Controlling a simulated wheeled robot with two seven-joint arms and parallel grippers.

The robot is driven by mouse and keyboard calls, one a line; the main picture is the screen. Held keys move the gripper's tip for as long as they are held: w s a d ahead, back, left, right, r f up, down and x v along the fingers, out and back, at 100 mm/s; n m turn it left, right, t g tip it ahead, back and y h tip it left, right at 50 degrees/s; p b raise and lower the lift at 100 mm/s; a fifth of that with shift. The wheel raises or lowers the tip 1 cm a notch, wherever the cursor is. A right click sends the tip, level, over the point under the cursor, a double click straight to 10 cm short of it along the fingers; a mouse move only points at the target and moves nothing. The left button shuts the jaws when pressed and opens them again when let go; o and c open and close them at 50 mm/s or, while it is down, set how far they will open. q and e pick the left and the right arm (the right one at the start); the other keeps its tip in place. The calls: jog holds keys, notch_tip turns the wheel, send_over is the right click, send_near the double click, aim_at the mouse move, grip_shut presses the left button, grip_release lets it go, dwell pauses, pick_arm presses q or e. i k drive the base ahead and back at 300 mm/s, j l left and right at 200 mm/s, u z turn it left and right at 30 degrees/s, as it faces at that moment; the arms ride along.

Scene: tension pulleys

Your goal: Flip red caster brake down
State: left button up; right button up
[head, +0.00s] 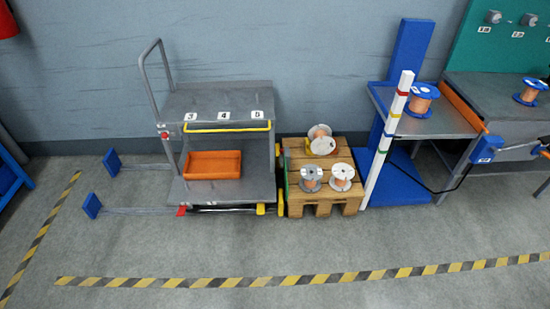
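A grey cart (222,107) with a tall bent handle stands against the back wall at centre left. A small red piece (182,210) shows low at its front left corner, near the floor; it looks like the red caster brake. It is too small to tell whether it is up or down. A yellow piece (260,209) shows low at the front right corner. Neither of my grippers is in view.
An orange bin (212,164) sits on the cart's lower shelf. A wooden pallet (323,205) with several spools stands right of the cart. Floor before the cart is clear up to the striped tape (290,279).

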aim_at(182, 209)
jog(key=i+j+u, duration=0.15)
jog(key=i, duration=1.2)
